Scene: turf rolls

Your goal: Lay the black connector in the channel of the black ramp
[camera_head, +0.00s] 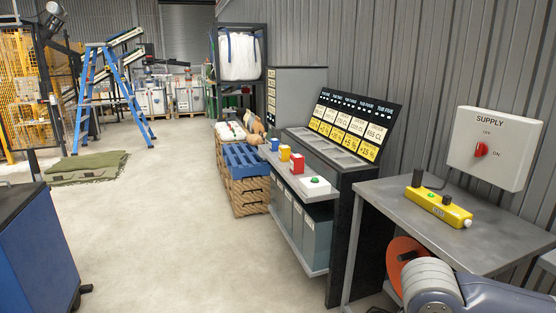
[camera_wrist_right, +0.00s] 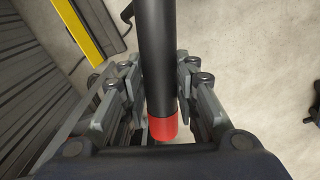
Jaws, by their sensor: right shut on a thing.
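My right gripper (camera_wrist_right: 160,85) is shut on a black cylinder with a red end, which looks like the black connector (camera_wrist_right: 157,45). The cylinder runs between the fingers, with its red end towards the wrist and its other end beyond the top of the right wrist view. My right arm shows at the lower right of the head view, with its gripper out of frame. I cannot make out the black ramp or its channel for certain in either view. My left gripper is not in view.
A supply switch box (camera_head: 493,148) hangs on the wall. A red-orange disc (camera_head: 401,262) is beside my arm. The concrete floor (camera_head: 165,225) is largely clear.

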